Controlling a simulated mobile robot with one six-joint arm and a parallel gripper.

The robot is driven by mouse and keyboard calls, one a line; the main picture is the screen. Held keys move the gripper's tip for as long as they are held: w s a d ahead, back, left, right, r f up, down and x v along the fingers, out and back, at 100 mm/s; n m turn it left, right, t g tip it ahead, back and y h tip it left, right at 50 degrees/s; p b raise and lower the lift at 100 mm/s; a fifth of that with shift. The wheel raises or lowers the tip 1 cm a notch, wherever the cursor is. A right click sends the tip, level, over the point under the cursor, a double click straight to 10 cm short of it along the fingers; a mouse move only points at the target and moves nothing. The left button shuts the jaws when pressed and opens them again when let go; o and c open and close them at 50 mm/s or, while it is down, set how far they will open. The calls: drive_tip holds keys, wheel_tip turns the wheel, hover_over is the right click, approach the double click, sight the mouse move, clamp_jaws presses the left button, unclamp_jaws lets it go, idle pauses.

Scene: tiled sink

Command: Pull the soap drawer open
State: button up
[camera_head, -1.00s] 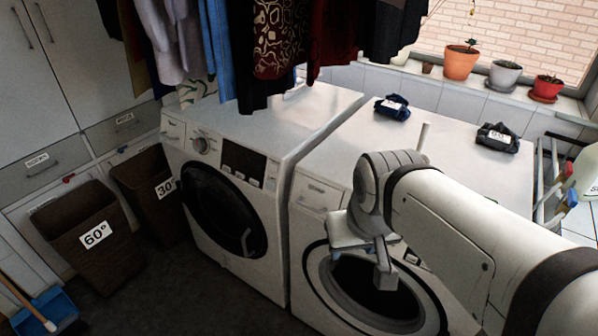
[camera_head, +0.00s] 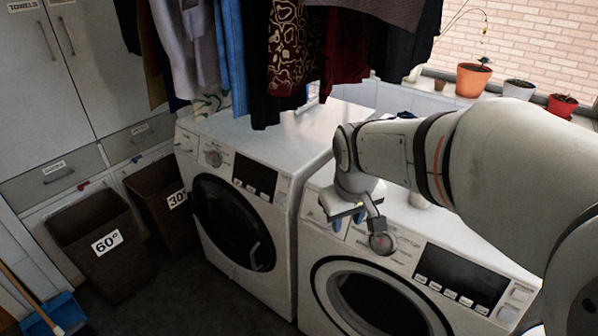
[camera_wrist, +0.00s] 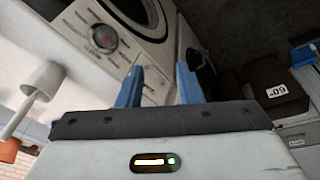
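The soap drawer (camera_head: 313,210) is the pale panel at the upper left of the right washing machine's (camera_head: 300,255) front, left of the round dial (camera_head: 382,243). My gripper (camera_head: 347,219) is in front of this corner and partly hides the drawer. In the wrist view its two blue fingers (camera_wrist: 158,88) are spread apart with a gap between them, and the pale drawer front (camera_wrist: 153,92) shows in that gap. The dial also shows there (camera_wrist: 103,38). The drawer looks closed. I cannot tell whether the fingers touch it.
A second washing machine (camera_head: 235,190) stands close on the left. Clothes (camera_head: 290,50) hang above the machines. Two brown laundry baskets (camera_head: 95,230) stand at the left by the cabinets. Flower pots (camera_head: 472,80) line the window sill.

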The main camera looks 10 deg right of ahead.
drive_tip(key=w+a+f+n+p, duration=0.1)
drive_tip(key=w+f+n, duration=0.15)
drive_tip(key=w, duration=0.35)
drive_tip(key=w+a+f+n, duration=0.1)
drive_tip(key=w+f, duration=0.2)
drive_tip(key=w, duration=0.4)
drive_tip(key=n+h+p, duration=0.1)
drive_tip(key=n, duration=0.2)
approach(313, 221)
drive_tip(key=shift+g, duration=0.4)
drive_tip(key=x, duration=0.2)
drive_tip(key=p+x, duration=0.1)
drive_tip(key=x, duration=0.2)
drive_tip(key=w+p+x, duration=0.1)
drive_tip(key=x, duration=0.1)
drive_tip(key=shift+f, duration=0.3)
drive_tip(key=shift+c, duration=0.4)
clamp_jaws()
